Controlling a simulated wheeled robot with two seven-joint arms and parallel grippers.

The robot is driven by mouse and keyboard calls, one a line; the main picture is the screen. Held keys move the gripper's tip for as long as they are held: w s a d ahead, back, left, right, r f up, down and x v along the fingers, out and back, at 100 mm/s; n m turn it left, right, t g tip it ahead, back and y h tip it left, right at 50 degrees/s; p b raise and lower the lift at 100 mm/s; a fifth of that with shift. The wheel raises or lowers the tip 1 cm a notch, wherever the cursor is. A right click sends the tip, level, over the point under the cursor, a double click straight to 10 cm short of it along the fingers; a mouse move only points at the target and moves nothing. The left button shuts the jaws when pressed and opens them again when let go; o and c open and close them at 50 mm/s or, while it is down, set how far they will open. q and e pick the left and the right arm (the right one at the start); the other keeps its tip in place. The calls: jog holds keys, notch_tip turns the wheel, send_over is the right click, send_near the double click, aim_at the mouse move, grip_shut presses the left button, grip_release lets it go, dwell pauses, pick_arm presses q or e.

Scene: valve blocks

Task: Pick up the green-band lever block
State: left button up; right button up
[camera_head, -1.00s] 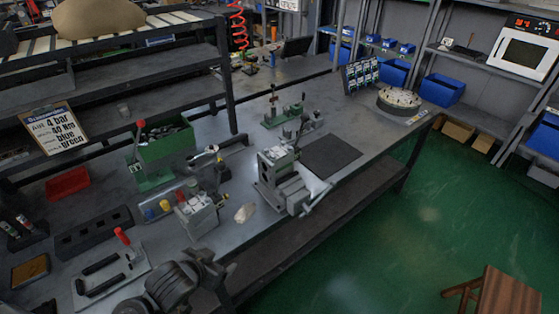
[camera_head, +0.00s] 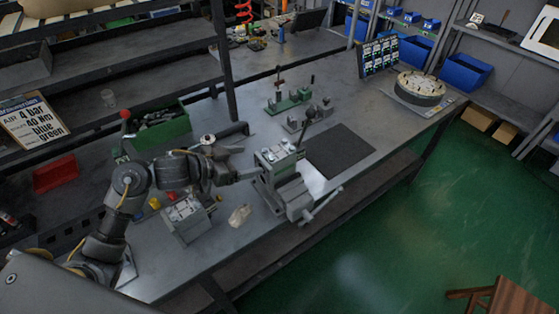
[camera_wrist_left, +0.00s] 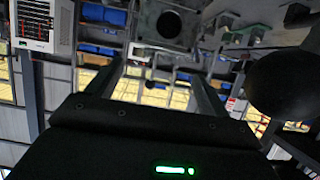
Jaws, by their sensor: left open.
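A grey lever block with a greenish edge (camera_head: 279,153) sits in the grey vise (camera_head: 290,190) at the middle of the bench. A dark lever rises at its right. The band is too small to read surely. My left gripper (camera_head: 250,175) reaches in from the left, its tip close to the block's left side; I cannot tell whether they touch. In the left wrist view its two fingers (camera_wrist_left: 158,85) are spread with nothing held between them. A grey block face with a round dark hole (camera_wrist_left: 170,24) shows beyond the fingertips. My right gripper is not seen.
Another grey block (camera_head: 186,217) stands left of the vise, with a pale lump (camera_head: 239,215) between. Green-based fixtures (camera_head: 288,101) stand behind. A dark mat (camera_head: 340,150) lies right of the vise. A green bin (camera_head: 160,135) is at the back left.

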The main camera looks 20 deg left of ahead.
aim_at(272, 155)
pick_arm(q)
jog(key=p+x, duration=0.1)
jog(key=x, duration=0.5)
jog(key=shift+d+r, duration=0.1)
jog(key=shift+r, duration=0.1)
jog(key=x, duration=0.4)
jog(key=shift+w+r+p, duration=0.1)
jog(key=shift+w+p, duration=0.15)
jog(key=shift+p, duration=0.05)
jog(key=shift+w, duration=0.1)
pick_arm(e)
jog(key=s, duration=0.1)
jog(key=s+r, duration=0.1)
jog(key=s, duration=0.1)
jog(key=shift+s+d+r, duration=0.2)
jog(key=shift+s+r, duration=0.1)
pick_arm(q)
jog(key=shift+c, duration=0.3)
